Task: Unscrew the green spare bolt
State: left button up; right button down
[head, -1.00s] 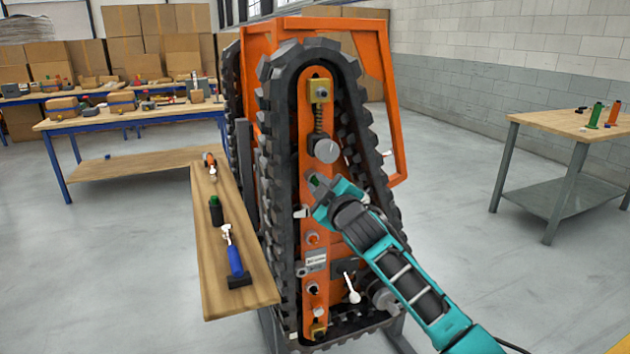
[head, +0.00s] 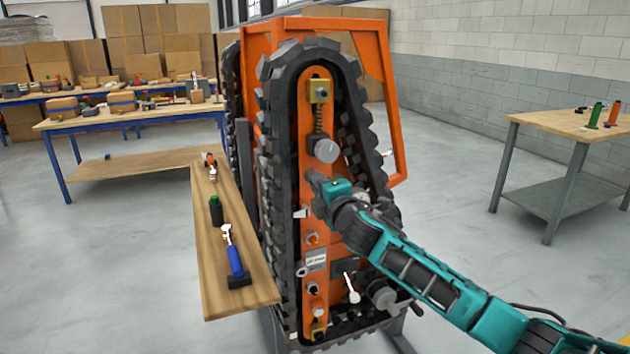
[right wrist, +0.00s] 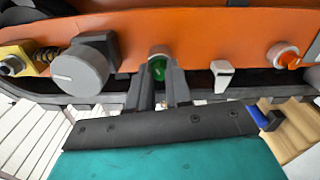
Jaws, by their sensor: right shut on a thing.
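The green spare bolt (right wrist: 159,69) shows in the right wrist view, seated in a round pale collar on the orange plate (right wrist: 205,45) of the tracked carrier. My right gripper (right wrist: 160,84) has one finger on each side of it and is shut on it. In the head view the right gripper (head: 315,183) is at the plate, just below a grey round knob (head: 327,150). There the bolt is hidden by the gripper. Whether the bolt has come out of its collar at all, I cannot tell. My left gripper is not in view.
Black track links (head: 275,130) surround the plate closely. A white lever (head: 352,288) and orange buttons (head: 312,238) sit lower down. A wooden shelf (head: 215,275) at left holds a dark green-topped cylinder (head: 216,210) and a blue-handled tool (head: 234,258). A side table (head: 565,122) stands at right.

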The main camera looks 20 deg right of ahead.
jog(key=n, duration=0.9)
jog(key=shift+r+n, duration=0.1)
jog(key=shift+n, duration=0.2)
jog(key=c, duration=1.2)
grip_release()
